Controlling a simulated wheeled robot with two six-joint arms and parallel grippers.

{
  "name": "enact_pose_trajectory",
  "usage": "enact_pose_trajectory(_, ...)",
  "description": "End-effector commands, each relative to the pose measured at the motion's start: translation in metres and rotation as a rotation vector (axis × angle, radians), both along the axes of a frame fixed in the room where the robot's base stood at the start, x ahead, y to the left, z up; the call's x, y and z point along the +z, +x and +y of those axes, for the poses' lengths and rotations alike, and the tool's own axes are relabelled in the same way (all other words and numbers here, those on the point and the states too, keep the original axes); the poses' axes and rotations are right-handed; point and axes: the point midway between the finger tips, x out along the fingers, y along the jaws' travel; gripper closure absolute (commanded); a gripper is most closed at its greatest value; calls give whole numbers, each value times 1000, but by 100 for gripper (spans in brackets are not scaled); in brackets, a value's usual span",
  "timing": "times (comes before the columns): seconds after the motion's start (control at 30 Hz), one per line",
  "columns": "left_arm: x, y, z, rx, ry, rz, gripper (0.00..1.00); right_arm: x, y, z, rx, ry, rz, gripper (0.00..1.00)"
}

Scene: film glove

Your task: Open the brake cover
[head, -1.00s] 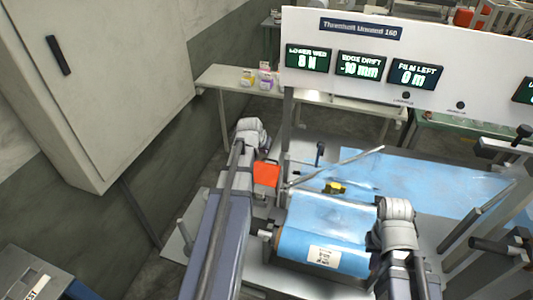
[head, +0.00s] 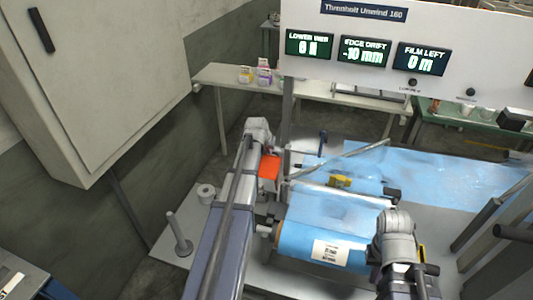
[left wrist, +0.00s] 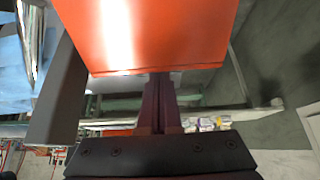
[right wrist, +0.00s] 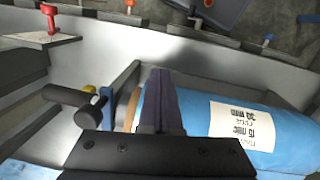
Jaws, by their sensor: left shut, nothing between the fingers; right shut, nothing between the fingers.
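The brake cover appears to be the orange box-shaped part (head: 269,167) at the left side of the film machine in the head view. In the left wrist view the orange part (left wrist: 150,35) fills the top middle, its lower edge by my fingertips. My left gripper (left wrist: 160,90) is shut and empty, close to it; whether they touch I cannot tell. In the head view its fingers are hidden. My right gripper (right wrist: 160,80) is shut and empty above the blue film roll (right wrist: 195,110), near the roll's core end. The blue roll (head: 300,240) also shows in the head view.
A grey cabinet (head: 100,90) hangs at the left. A white display panel (head: 480,50) stands behind the machine. Blue film (head: 430,180) spreads to the right.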

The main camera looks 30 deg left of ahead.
Motion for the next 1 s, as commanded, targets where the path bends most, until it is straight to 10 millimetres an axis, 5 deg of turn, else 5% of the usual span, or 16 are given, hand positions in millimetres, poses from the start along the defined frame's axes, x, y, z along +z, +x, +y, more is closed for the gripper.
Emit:
enact_pose_trajectory(0.37, -2, 3, 1, 0, 0, 0, 100, -2, 0, 0, 0, 0, 0, 100)
enact_pose_trajectory(0.6, -19, 28, 7, -1, 1, 0, 100, -19, 0, 0, 0, 0, 0, 100)
enact_pose_trajectory(1.0, -15, 26, 6, -1, 1, 0, 100, -15, 0, 0, 0, 0, 0, 100)
